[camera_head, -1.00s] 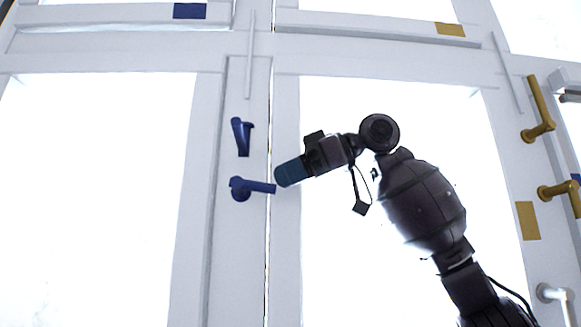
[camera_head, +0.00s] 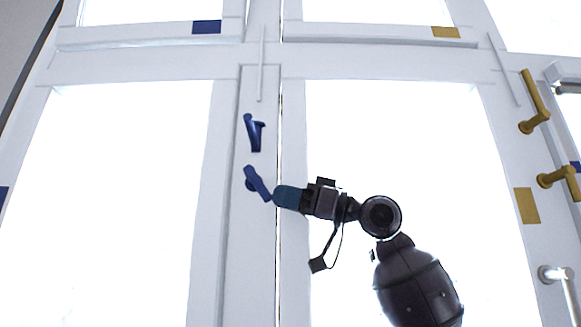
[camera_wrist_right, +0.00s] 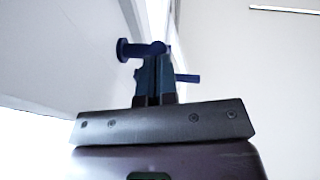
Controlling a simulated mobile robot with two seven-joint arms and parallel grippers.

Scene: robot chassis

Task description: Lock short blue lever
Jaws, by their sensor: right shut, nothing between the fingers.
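Two blue levers sit one above the other on the white door stile. The upper blue lever (camera_head: 254,133) points roughly up and down. The lower blue lever (camera_head: 257,182) slants down to the right, its free end at my right gripper (camera_head: 277,196). I cannot tell for certain which lever is the short one. My right gripper is shut and empty, its teal fingertips beside or touching the lower lever's end. In the right wrist view the shut fingers (camera_wrist_right: 155,80) overlap blue lever parts (camera_wrist_right: 136,49), partly hiding them; contact is unclear. My left gripper is not in view.
Gold levers (camera_head: 535,103) and a white handle (camera_head: 556,274) are on the frame at the right. Blue (camera_head: 206,27) and gold (camera_head: 526,205) patches mark the frame. Bright glass panes flank the stile.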

